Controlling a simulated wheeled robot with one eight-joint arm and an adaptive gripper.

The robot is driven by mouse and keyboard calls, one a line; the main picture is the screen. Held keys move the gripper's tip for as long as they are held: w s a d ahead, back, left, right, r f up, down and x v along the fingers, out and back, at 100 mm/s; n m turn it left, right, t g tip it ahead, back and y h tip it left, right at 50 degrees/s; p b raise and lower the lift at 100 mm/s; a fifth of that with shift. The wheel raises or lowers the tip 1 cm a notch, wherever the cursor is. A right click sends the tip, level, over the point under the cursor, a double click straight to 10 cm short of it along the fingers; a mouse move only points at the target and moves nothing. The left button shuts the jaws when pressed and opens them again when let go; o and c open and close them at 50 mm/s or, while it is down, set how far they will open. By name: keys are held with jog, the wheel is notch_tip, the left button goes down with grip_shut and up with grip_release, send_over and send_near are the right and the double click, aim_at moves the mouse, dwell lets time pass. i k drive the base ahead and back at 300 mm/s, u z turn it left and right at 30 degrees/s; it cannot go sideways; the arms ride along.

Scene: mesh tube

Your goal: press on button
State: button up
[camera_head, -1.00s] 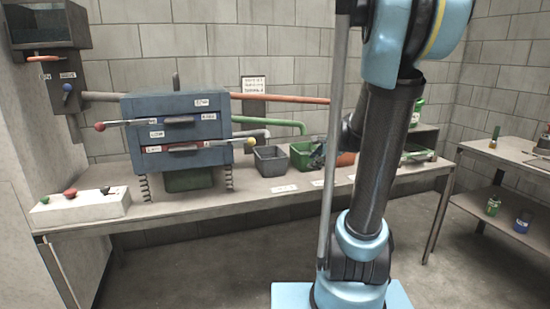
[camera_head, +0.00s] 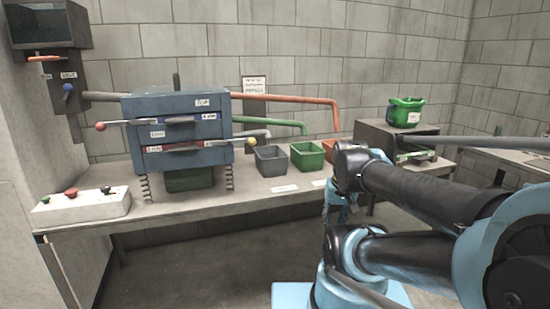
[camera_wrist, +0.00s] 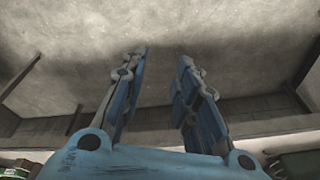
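A white control box (camera_head: 88,206) sits at the left end of the long workbench in the head view. On its top are a red button (camera_head: 71,192), a small green button (camera_head: 45,199) and a small black knob or switch (camera_head: 106,190). My gripper (camera_wrist: 160,65) is open and empty in the wrist view, its two blue fingers apart over grey floor. In the head view my gripper is partly hidden by my arm, right of the bench's middle and far from the control box. No button shows in the wrist view.
A blue two-drawer machine (camera_head: 178,130) with levers stands on the workbench (camera_head: 262,202). A grey bin (camera_head: 270,161) and a green bin (camera_head: 307,156) stand right of it. A green bucket (camera_head: 405,112) sits on a grey box at the right. The bench front between control box and bins is mostly clear.

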aim_at(46, 199)
jog(key=u, duration=2)
jog(key=k, duration=1.25)
jog(key=u, duration=0.5)
jog(key=i, duration=1.3)
jog(key=u, duration=0.2)
